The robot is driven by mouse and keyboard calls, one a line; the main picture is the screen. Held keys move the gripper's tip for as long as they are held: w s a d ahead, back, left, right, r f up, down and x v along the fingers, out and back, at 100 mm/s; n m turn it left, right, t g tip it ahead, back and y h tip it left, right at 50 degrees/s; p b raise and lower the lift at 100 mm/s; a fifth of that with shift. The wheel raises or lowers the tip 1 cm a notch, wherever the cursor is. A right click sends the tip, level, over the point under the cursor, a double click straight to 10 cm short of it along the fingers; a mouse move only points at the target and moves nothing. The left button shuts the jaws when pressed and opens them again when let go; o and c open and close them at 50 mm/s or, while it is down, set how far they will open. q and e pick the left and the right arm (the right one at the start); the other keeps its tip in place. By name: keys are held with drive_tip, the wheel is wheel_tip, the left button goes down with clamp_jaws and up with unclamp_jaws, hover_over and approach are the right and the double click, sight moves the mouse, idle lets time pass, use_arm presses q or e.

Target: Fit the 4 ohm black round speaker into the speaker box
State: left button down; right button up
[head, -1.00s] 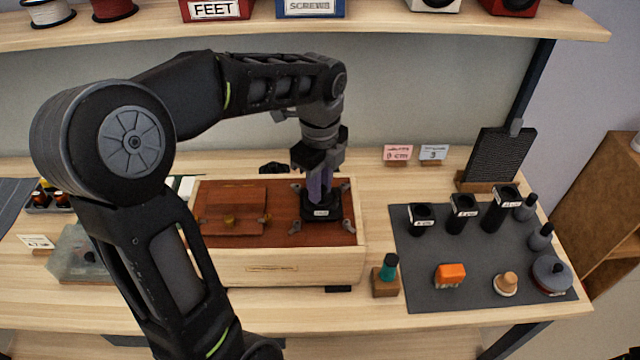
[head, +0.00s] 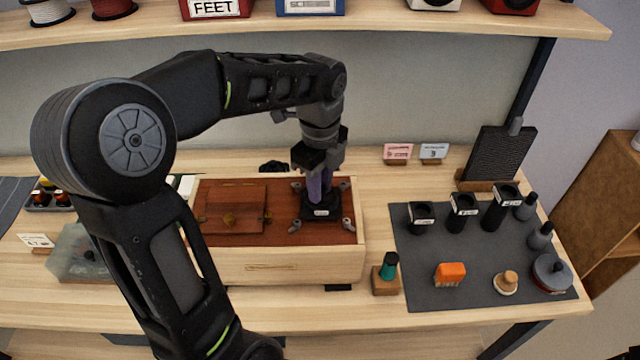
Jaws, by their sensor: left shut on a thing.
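The wooden speaker box (head: 285,266) stands on the bench with a red-brown top panel. My left gripper (head: 319,186) points straight down over the right part of this panel. It is shut on a black speaker (head: 321,211) with a small white label on its front side. The speaker is upright at the panel's right part, between several small grey clips (head: 349,224). The fingers hide part of it, and I cannot tell whether it is fully seated. More black labelled cylinders (head: 421,217) stand on the dark mat (head: 424,281) to the right. My right gripper is not in view.
A wooden board (head: 234,198) lies on the panel's left part. A green-topped piece on a wooden block (head: 385,280) stands right of the box. An orange block (head: 451,273) and knobs are on the mat. A shelf (head: 380,32) runs above the back.

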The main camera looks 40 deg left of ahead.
use_arm(q)
drive_tip(key=shift+f+b, duration=0.55)
drive_tip(key=shift+f, duration=0.2)
idle(0.8)
drive_tip(key=c, duration=1.2)
unclamp_jaws()
drive_tip(key=shift+o, duration=0.2)
drive_tip(key=shift+r+b, duration=0.3)
drive_tip(key=shift+r, duration=3.6)
